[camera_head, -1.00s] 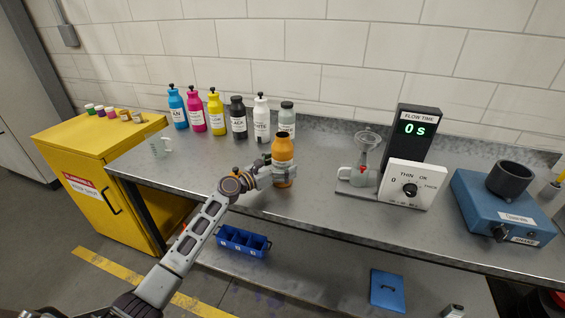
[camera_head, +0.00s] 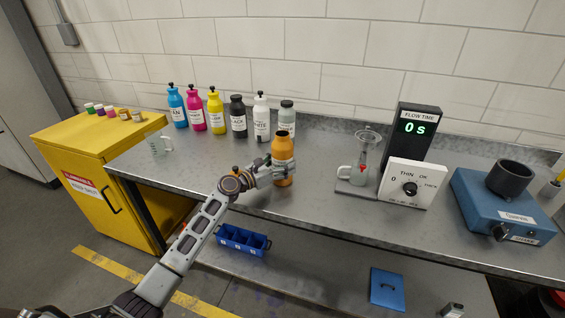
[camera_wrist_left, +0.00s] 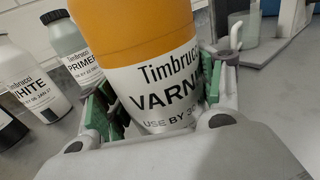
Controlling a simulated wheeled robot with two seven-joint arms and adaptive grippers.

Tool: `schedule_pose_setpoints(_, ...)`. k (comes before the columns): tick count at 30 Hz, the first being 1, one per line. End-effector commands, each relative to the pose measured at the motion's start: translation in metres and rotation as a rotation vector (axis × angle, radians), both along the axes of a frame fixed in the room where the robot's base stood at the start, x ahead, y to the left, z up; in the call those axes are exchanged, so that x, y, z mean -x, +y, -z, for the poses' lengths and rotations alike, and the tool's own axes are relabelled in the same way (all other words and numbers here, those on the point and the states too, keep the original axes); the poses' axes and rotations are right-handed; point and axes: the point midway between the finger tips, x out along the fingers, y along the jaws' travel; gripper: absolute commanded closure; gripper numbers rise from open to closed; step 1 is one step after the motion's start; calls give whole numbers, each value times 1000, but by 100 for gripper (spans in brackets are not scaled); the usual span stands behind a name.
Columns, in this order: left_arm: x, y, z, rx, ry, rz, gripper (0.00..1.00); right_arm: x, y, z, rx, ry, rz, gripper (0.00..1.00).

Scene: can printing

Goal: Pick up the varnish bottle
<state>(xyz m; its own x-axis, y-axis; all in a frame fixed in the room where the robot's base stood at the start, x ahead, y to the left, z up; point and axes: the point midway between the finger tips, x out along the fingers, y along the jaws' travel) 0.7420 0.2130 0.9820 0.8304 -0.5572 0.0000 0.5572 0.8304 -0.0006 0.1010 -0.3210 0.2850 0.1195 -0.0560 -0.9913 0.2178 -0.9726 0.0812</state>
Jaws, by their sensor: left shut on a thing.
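The varnish bottle (camera_head: 282,152) is orange with a dark cap and a white label. In the left wrist view the bottle (camera_wrist_left: 150,40) reads "VARN", with its lower part between green-padded fingers. My left gripper (camera_head: 280,172) is shut on it near the front edge of the grey bench. In the left wrist view the gripper (camera_wrist_left: 155,115) has a finger on each side of the bottle. Whether the base of the bottle touches the bench is hard to tell. My right gripper is not in view.
Behind stand the primer bottle (camera_head: 287,117), white bottle (camera_head: 262,120), black bottle (camera_head: 238,118) and several coloured bottles. The flow-time station (camera_head: 413,180) is to the right, with a blue shaker (camera_head: 503,210) beyond. A clear beaker (camera_head: 158,145) stands left. The bench between is free.

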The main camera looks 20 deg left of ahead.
Motion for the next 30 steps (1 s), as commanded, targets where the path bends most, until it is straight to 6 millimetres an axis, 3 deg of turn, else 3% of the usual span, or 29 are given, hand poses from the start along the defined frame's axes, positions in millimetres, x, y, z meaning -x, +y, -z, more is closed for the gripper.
schedule_pose_setpoints(11, -1, 0, -20, -1, -6, -1, 87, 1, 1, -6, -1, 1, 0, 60)
schedule_pose_setpoints(30, 0, 0, -96, 1, -7, -1, 87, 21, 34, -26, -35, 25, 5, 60)
